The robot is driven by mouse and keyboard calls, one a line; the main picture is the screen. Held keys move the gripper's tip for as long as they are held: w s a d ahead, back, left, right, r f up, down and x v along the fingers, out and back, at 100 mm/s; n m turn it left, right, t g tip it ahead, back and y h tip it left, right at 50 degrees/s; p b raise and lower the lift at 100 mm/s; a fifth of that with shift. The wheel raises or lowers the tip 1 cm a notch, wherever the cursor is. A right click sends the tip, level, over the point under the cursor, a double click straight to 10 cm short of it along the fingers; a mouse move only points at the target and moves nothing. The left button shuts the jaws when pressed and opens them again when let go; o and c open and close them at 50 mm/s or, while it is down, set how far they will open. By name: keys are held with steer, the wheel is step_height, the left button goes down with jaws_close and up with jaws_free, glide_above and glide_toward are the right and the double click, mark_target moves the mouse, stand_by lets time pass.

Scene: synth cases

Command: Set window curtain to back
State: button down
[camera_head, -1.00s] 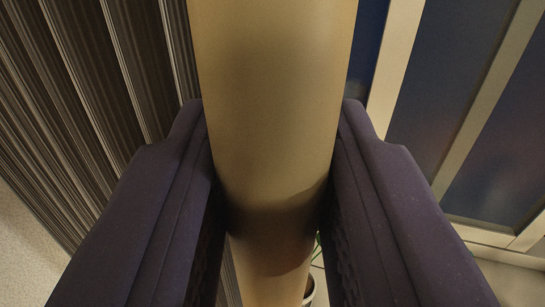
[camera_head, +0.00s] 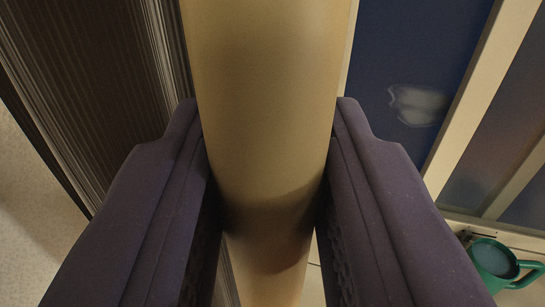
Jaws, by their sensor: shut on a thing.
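My gripper (camera_head: 268,120) has two dark purple padded fingers in the head camera view. They are shut on a smooth tan bar (camera_head: 265,60), one finger on each side. The bar runs from the top edge to the bottom of the picture. The window curtain (camera_head: 90,80), dark brown with fine pleats and a few lighter stripes, hangs to the left of the bar and reaches close to it. Whether the two are joined is hidden behind the bar and left finger. The window (camera_head: 415,60), with dark blue panes and pale frame strips, is uncovered to the right.
A green watering can (camera_head: 495,262) stands at the lower right, below the window. A pale speckled surface (camera_head: 30,220) shows at the lower left. A pale smudge or reflection (camera_head: 418,104) lies on a pane.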

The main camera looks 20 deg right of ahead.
steer(key=shift+a+r, duration=0.15)
steer(key=c, duration=1.1)
jaws_free()
steer(key=shift+o, duration=0.8)
steer(key=shift+w+a, duration=0.2)
steer(key=shift+s+d, duration=0.1)
steer(key=v, duration=0.7)
steer(key=shift+s+b, duration=0.3)
steer(key=shift+s, duration=0.05)
